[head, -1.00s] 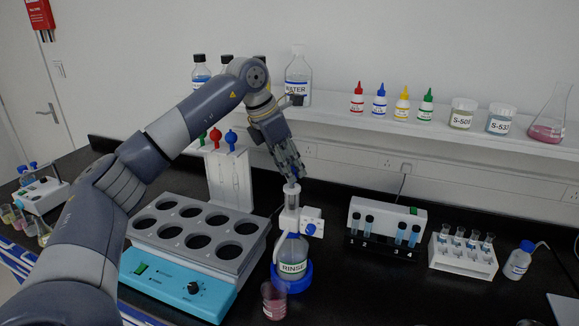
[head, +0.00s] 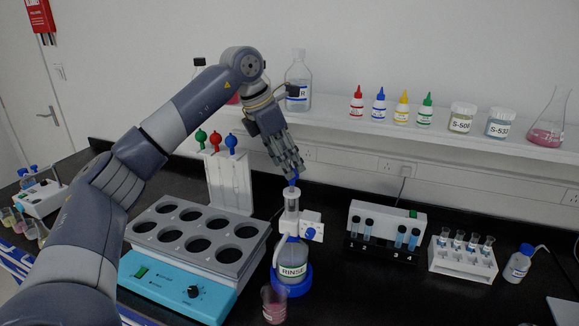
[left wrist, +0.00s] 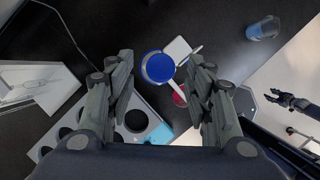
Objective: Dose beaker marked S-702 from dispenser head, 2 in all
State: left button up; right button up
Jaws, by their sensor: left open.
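The dispenser head (head: 290,222) stands on a bottle labelled RINSE (head: 293,270) in a blue ring base. A dark gripper, apparently my right one (left wrist: 280,98), shows small at the right of the left wrist view.
A block with round wells (head: 240,231) stands left of the dispenser. A rack with blue tubes (head: 385,228) and a white vial rack (head: 463,258) stand right. The shelf behind holds jars S-509 (head: 462,118) and S-537 (head: 501,124).

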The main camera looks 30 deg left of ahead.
pick_arm(q)
jog(key=v, duration=0.9)
jog(key=shift+r, duration=0.25)
jog(key=shift+s, duration=0.15)
